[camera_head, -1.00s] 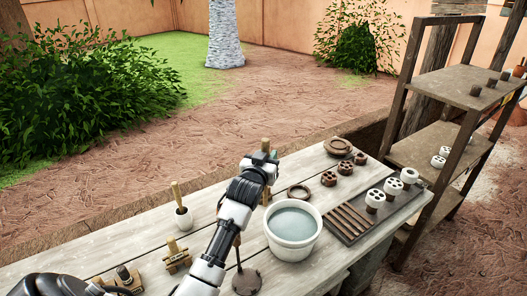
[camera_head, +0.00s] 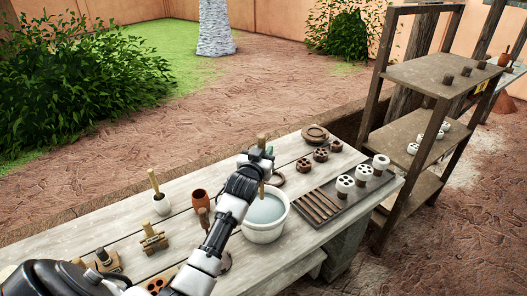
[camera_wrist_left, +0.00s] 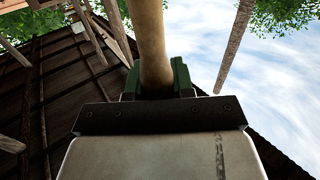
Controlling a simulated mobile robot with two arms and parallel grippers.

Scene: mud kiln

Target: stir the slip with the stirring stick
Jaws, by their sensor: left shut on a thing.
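My left gripper (camera_head: 261,157) is shut on the upright wooden stirring stick (camera_head: 262,140), whose top sticks up above the jaws. In the left wrist view the stick (camera_wrist_left: 151,40) runs between the green fingers (camera_wrist_left: 155,82). The white bucket of grey-blue slip (camera_head: 266,235) stands on the table below the gripper. The stick's lower part shows in front of the slip surface; I cannot tell whether its tip is in the slip. My forearm hides the bucket's left side. My right gripper is not in view.
Shelves (camera_head: 420,80) stand at the right.

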